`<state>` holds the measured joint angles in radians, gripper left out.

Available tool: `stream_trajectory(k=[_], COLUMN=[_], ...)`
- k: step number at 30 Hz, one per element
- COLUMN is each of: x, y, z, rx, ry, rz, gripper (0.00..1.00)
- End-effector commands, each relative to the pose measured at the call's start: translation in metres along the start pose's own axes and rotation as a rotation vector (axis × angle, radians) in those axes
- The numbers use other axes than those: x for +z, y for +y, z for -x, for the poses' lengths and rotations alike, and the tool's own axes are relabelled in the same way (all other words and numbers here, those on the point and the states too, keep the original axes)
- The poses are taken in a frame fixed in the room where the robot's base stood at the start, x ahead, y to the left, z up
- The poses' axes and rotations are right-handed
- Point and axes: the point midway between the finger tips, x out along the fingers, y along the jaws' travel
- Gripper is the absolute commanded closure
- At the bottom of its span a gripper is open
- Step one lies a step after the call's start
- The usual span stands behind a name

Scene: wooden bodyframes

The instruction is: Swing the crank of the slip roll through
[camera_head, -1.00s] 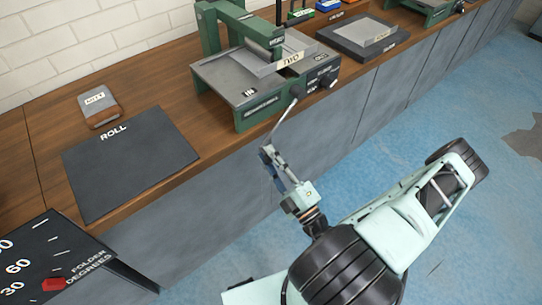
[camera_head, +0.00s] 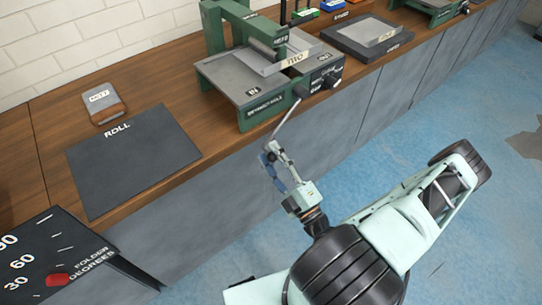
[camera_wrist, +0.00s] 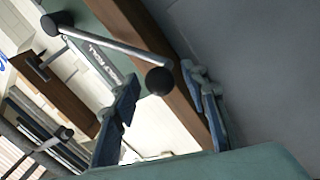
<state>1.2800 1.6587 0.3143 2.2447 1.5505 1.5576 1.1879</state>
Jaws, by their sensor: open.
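The slip roll (camera_head: 262,85) is a green machine with a grey plate, standing at the bench's front edge. Its crank (camera_head: 287,120) is a thin grey rod running from a dark hub (camera_head: 301,92) down over the bench front. In the wrist view the crank (camera_wrist: 110,46) ends in a black ball knob (camera_wrist: 159,81). My gripper (camera_head: 271,152) is at the rod's lower end. In the wrist view my gripper (camera_wrist: 163,90) is open, with the ball between its blue fingertips. I cannot tell whether either finger touches it. The ball is hard to make out in the head view.
A dark mat marked ROLL (camera_head: 132,160) and a small grey-brown block (camera_head: 104,103) lie on the bench (camera_head: 50,140) at left. A dark tray with a grey plate (camera_head: 368,36) lies behind right. A folder degrees panel (camera_head: 40,262) stands lower left. Blue floor is clear at right.

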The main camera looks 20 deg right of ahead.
Motion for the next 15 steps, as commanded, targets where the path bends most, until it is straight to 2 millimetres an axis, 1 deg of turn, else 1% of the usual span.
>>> stream_trajectory(k=[5, 8, 11, 14, 15], x=[-0.003, -0.009, -0.017, -0.024, -0.027], y=[0.01, 0.025, 0.043, 0.061, 0.067], z=[-0.003, -0.008, -0.015, -0.021, -0.023], rx=[0.001, 0.002, 0.008, 0.013, 0.013], ry=[-0.001, 0.001, 0.004, 0.007, 0.008], rz=[0.002, 0.002, 0.001, 0.0, 0.0], gripper=[0.59, 0.59, 0.59, 0.41, 0.45])
